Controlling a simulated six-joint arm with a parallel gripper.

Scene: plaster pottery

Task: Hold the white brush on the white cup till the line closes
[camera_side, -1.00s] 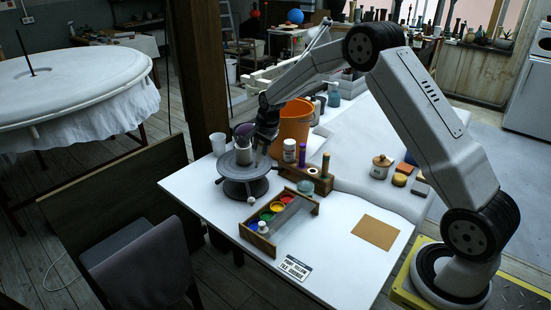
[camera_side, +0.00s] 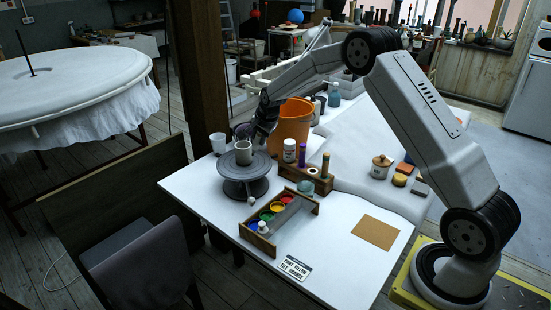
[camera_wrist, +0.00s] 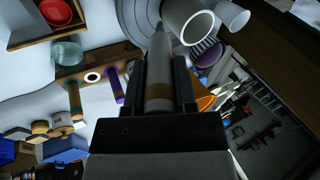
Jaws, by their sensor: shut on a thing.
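The white cup (camera_side: 243,153) stands upright on the dark round turntable (camera_side: 243,186) in the side view. In the wrist view the cup (camera_wrist: 188,18) is at the top, right of the brush. In the side view my gripper (camera_side: 257,138) is just right of the cup, and the brush is hard to make out. No line is discernible on the cup.
A second white cup (camera_side: 218,142) stands behind the turntable. An orange bucket (camera_side: 294,122) is close behind my gripper. A wooden paint tray (camera_side: 288,222) and a wooden holder (camera_side: 312,181) with upright tools stand to the right.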

